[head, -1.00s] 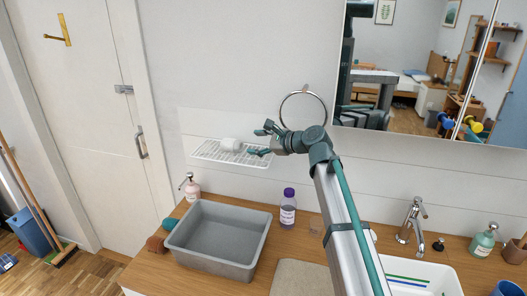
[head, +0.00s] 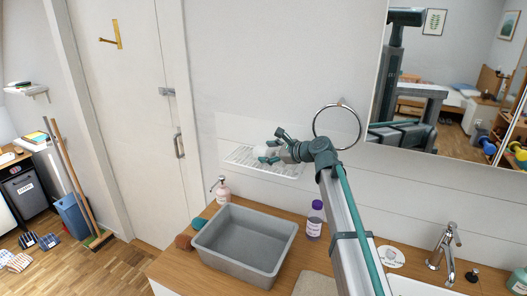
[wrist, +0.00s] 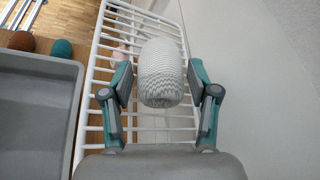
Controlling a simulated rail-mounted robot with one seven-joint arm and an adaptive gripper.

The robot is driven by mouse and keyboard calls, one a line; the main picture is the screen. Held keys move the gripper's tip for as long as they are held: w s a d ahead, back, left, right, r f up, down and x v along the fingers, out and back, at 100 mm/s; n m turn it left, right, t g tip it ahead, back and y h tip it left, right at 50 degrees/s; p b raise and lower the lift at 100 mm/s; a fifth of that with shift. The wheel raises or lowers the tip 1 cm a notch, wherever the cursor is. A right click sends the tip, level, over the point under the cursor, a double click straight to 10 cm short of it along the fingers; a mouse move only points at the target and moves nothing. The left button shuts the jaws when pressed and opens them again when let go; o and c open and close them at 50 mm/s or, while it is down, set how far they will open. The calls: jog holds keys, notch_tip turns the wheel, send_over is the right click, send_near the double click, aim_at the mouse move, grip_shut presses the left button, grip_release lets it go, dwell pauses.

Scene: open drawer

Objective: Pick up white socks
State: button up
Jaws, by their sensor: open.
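The white socks (wrist: 162,72) are a rolled, ribbed bundle on the white wire shelf (wrist: 98,52). In the head view the socks (head: 261,150) show only partly, behind my fingers. My gripper (head: 270,149) is at the shelf, reaching in from the right. In the wrist view my gripper (wrist: 161,82) is open, with one finger on each side of the socks. A narrow gap shows on both sides, so neither finger appears to grip them.
A plain wall (head: 285,60) stands close behind the shelf, with a towel ring (head: 359,128) to the right. Below are a grey basin (head: 243,246), a soap bottle (head: 222,190), a purple-capped bottle (head: 314,222), and brown (head: 183,242) and teal (head: 198,224) round bundles on the counter.

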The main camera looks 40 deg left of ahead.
jog(key=c, duration=0.9)
jog(key=shift+r, duration=0.1)
